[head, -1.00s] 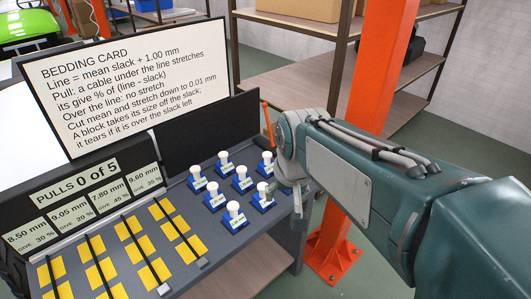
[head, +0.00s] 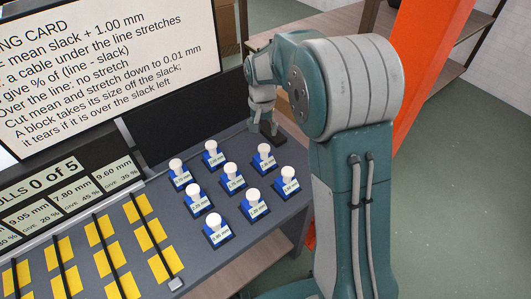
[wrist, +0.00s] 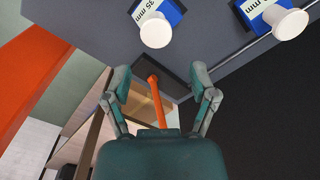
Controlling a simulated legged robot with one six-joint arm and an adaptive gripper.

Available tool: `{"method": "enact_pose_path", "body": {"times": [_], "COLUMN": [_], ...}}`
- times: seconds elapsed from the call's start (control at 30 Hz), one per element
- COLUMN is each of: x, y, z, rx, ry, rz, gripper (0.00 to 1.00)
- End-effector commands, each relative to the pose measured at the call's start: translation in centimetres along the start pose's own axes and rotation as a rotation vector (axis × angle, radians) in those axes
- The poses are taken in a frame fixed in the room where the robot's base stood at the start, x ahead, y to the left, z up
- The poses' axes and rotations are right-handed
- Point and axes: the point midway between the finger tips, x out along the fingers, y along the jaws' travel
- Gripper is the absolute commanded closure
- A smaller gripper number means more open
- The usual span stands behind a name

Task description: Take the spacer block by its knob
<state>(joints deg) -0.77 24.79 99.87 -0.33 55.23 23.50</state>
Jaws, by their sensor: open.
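Several blue spacer blocks with white knobs stand on the grey bench, among them one at the back right (head: 265,163) and one at the front (head: 217,237). Which block is meant cannot be told. My gripper (head: 262,128) is over the back right of the bench, behind the blocks and apart from them. In the wrist view my gripper (wrist: 160,80) is open and empty. One white knob (wrist: 156,31) with its blue block is beyond the fingertips, and a second knob (wrist: 290,24) is at the upper right.
An orange handle (wrist: 156,100) on a dark base shows between my fingers in the wrist view. Yellow pads (head: 104,227) with black cables lie left of the blocks. A bedding card (head: 110,60) and a dark panel (head: 190,110) stand behind. An orange post (head: 420,75) is at the right.

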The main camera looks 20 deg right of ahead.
Motion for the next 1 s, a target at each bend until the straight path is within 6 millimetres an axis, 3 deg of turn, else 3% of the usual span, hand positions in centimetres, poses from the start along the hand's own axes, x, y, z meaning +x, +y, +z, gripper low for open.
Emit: {"method": "enact_pose_path", "body": {"times": [0.13, 0.37, 0.67, 0.97, 1.0], "x": [2.8, 4.8, 9.0, 9.6, 9.6], "y": [0.3, 0.8, 0.6, 0.6, 0.7], "z": [-0.1, -0.1, 0.3, 0.2, 0.2], "rx": [-0.001, 0.001, -0.001, -0.001, -0.001], "ry": [-0.006, -0.007, -0.006, -0.003, -0.003], "rz": [-0.001, -0.005, -0.002, -0.004, -0.004], "gripper": [0.25, 0.25, 0.25, 0.25, 0.39]}}
